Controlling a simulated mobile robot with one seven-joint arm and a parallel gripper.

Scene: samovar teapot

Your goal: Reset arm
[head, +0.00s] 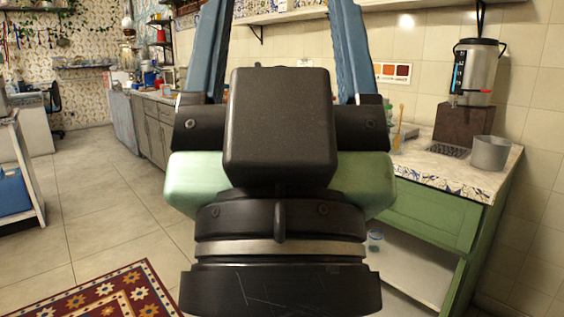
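My gripper (278,25) fills the middle of the head view, held up close to the camera. Its two blue fingers stand wide apart and run out of the top edge, so their tips are cut off. Nothing shows held in the visible gap between them. The silver samovar-like urn (475,75) with a dark lid and a blue panel stands on a brown block (468,122) at the right. My gripper is apart from it, to its left in the picture. The gripper body hides the left part of the green counter.
The green counter (430,215) with a patterned top carries a grey pot (490,153) near its right end. A patterned red rug (110,297) lies at lower left. A blue box (12,192) sits on a shelf at the left edge. The tiled floor (105,200) at left is clear.

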